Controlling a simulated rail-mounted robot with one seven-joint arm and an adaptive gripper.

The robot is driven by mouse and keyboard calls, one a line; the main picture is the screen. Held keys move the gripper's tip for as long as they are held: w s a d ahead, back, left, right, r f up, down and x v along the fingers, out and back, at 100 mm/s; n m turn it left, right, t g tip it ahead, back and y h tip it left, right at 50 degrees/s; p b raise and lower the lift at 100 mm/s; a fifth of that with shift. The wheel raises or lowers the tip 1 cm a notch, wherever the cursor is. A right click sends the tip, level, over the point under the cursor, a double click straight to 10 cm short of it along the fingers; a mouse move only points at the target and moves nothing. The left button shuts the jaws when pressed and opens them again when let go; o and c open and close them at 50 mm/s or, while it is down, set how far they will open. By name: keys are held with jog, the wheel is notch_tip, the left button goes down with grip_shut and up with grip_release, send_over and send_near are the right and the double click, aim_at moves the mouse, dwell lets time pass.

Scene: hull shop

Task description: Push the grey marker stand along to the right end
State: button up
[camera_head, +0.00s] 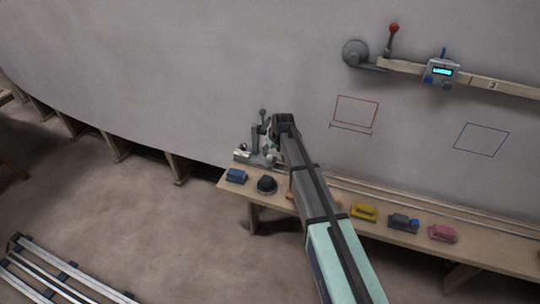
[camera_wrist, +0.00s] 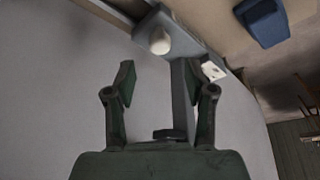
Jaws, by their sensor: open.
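The grey marker stand (camera_head: 255,140) stands upright at the left end of the wooden bench, close to the big grey hull wall. My gripper (camera_head: 271,132) is at the stand, and the arm hides part of that area. In the wrist view my gripper (camera_wrist: 164,80) is open. The stand's grey post (camera_wrist: 181,95) lies between the fingers, nearer the right one; contact cannot be told. The stand's base with a white round knob shows beyond the fingertips.
On the bench (camera_head: 228,193) sit a blue block (camera_head: 236,176), a black round piece (camera_head: 267,184), a yellow block (camera_head: 364,211), a grey-blue block (camera_head: 404,222) and a pink block (camera_head: 441,233). A rail runs along its back. Red (camera_head: 356,111) and blue (camera_head: 481,139) outlines mark the wall.

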aim_at(270, 157)
jog(key=shift+p+x, duration=0.45)
jog(key=shift+x, duration=2.7)
grip_shut()
